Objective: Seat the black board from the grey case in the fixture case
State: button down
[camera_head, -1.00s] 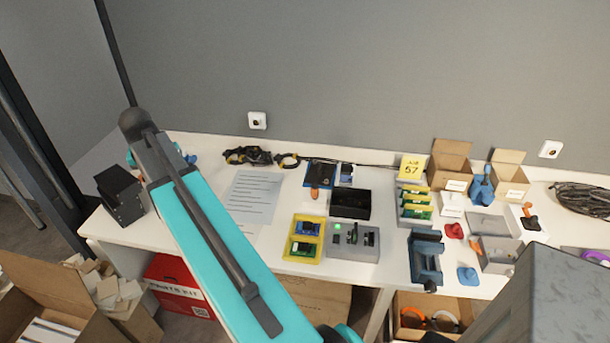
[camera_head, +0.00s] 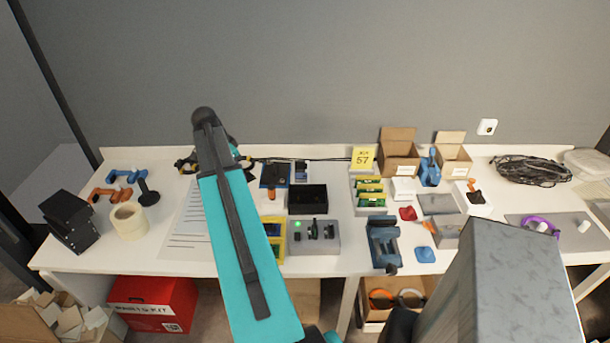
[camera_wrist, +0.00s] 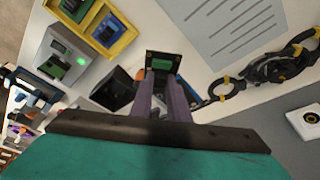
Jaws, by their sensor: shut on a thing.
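In the wrist view my gripper (camera_wrist: 162,78) is shut on a small black board (camera_wrist: 153,57) with a green patch, held out beyond the fingertips. In the head view my arm hides the gripper and the board. A grey case with a green lamp and dark upright parts (camera_head: 326,246) stands mid-table; it also shows in the wrist view (camera_wrist: 50,80), left of the gripper. I cannot tell whether this is the fixture case. Other grey boxes (camera_head: 440,205) stand further right on the table.
A yellow tray (camera_head: 281,236) with boards is partly behind my arm. An open black box (camera_head: 308,200) stands behind the lamp case. A blue vise (camera_head: 383,243) and green boards in a rack (camera_head: 369,210) stand to the right. A tape roll (camera_head: 128,218) and paper (camera_head: 187,225) lie left.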

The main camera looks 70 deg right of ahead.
jog(key=s+d+f+m, duration=0.1)
jog(key=s+d+m, duration=0.1)
jog(key=s, duration=0.4)
jog(key=s+d+f+m+g+y+p, duration=0.1)
jog(key=s+d+f+m, duration=0.1)
jog(key=s+d, duration=0.3)
jog(key=s+d+f+m, duration=0.1)
jog(key=s+d+m, duration=0.3)
jog(key=s, duration=0.5)
jog(key=shift+f+g+y, duration=0.25)
jog(key=shift+g+y, duration=0.05)
jog(key=shift+y, duration=0.1)
jog(key=shift+s+d+f, duration=0.1)
jog(key=shift+f, duration=0.15)
jog(key=shift+f+b, duration=0.3)
jog(key=shift+f, duration=0.5)
jog(key=shift+f+b, duration=2.05)
jog(key=shift+f, duration=1.35)
jog(key=c, duration=1.6)
grip_release()
jog(key=shift+r, duration=0.2)
jog(key=shift+b+v, duration=1.45)
jog(key=shift+v, duration=5.35)
